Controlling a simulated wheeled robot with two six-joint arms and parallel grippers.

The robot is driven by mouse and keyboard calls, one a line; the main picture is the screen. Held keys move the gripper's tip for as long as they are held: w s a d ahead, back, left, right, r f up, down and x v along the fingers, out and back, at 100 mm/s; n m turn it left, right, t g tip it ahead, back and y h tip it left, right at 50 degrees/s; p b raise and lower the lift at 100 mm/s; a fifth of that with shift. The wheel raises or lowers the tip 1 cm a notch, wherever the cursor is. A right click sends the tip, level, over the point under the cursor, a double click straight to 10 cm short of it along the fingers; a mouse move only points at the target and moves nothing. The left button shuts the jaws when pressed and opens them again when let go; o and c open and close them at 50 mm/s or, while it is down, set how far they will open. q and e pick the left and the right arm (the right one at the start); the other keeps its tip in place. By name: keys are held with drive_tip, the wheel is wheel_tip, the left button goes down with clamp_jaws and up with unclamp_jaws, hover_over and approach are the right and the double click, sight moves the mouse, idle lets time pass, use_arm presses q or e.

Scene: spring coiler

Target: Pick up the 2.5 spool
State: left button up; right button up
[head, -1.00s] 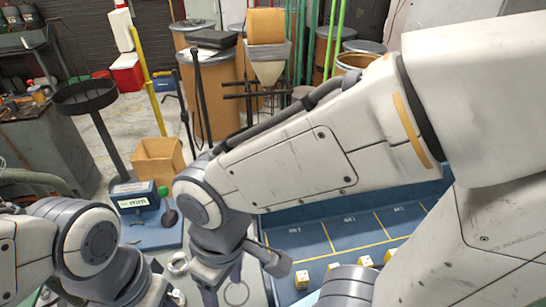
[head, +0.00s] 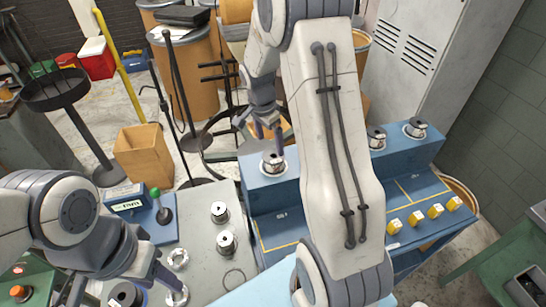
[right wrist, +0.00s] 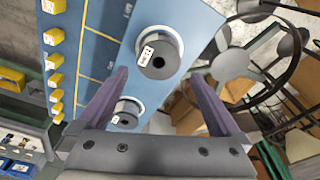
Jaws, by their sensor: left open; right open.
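Several dark-and-silver spools with white labels are in view; I cannot read which is the 2.5 spool. In the head view, one spool (head: 273,163) stands on the blue bench's raised back ledge, with two more (head: 376,137) (head: 415,127) to its right. Two others (head: 220,212) (head: 227,243) stand on the grey tabletop. My right gripper (head: 266,130) is open and empty, pointing down just above the ledge's left spool. In the right wrist view, one spool (right wrist: 160,53) lies ahead of the open jaws (right wrist: 162,80), another (right wrist: 127,115) closer. My left gripper (head: 120,285) is open, above a spool (head: 125,296).
Two silver rings (head: 178,258) (head: 177,295) lie on the grey tabletop (head: 200,270). A control box with a green knob (head: 155,191) stands at its back left. A grey cabinet (head: 420,60) stands behind the bench.

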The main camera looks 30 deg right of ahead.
sight(273, 156)
wheel_tip(273, 156, down, 2)
drive_tip(key=shift+d+f, duration=0.1)
drive_tip(key=shift+d, duration=0.05)
drive_tip(key=f+p, duration=0.1)
drive_tip(key=f, duration=0.1)
drive_tip(key=d+f+p, duration=0.1)
drive_tip(key=f, duration=0.1)
drive_tip(key=shift+f+p, duration=0.1)
drive_tip(key=shift+p, duration=0.3)
drive_tip(key=shift+f, duration=0.6)
drive_tip(key=shift+r, duration=0.1)
clamp_jaws()
